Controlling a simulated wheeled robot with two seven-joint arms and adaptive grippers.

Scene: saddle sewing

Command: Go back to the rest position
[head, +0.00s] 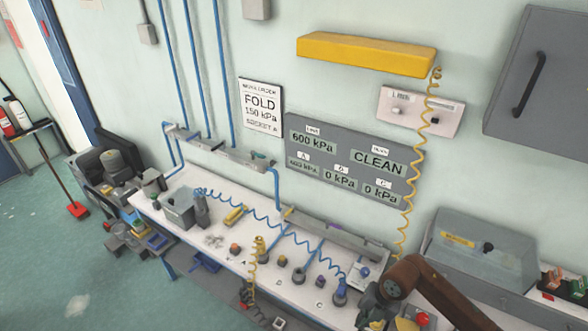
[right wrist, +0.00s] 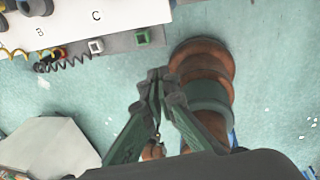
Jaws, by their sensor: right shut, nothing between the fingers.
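My right gripper (head: 370,308) is at the lower right of the head view, at the end of a brown arm that comes in from the bottom right. It appears close to the front right part of the white workbench (head: 205,245). In the right wrist view, the fingers of my right gripper (right wrist: 158,76) are dark green and meet at the tips, with nothing between them. They show against the teal floor (right wrist: 100,95), off the bench edge. My left gripper is in neither view.
The bench carries several knobs, a yellow coiled hose (head: 408,205) and a blue coiled hose (head: 265,213). A grey box (head: 490,255) stands to the right. Open floor lies left.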

